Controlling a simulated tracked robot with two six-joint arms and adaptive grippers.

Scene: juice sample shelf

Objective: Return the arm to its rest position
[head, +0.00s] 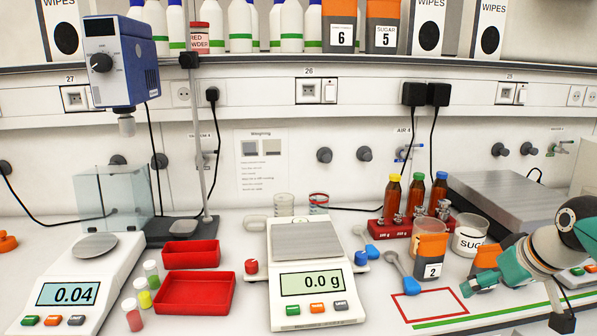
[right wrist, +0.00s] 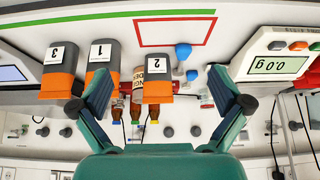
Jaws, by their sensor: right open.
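My right gripper (head: 515,305) is at the right of the head view, with teal fingers and dark tips. It is open and empty, its two fingers spread wide. It also shows in the right wrist view (right wrist: 160,105), where the picture is upside down and nothing sits between the tips. The orange and grey container labelled 2 (head: 431,258) stands upright on the counter, to the left of the gripper and apart from it. My left gripper is not in view.
A red outlined rectangle (head: 433,291) on the counter is empty. Containers labelled 1 (right wrist: 98,82) and 3 (right wrist: 59,82) stand near the right arm. A sugar jar (head: 468,243), brown bottles (head: 392,200) and a scale reading 0.0 g (head: 310,282) are close by.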

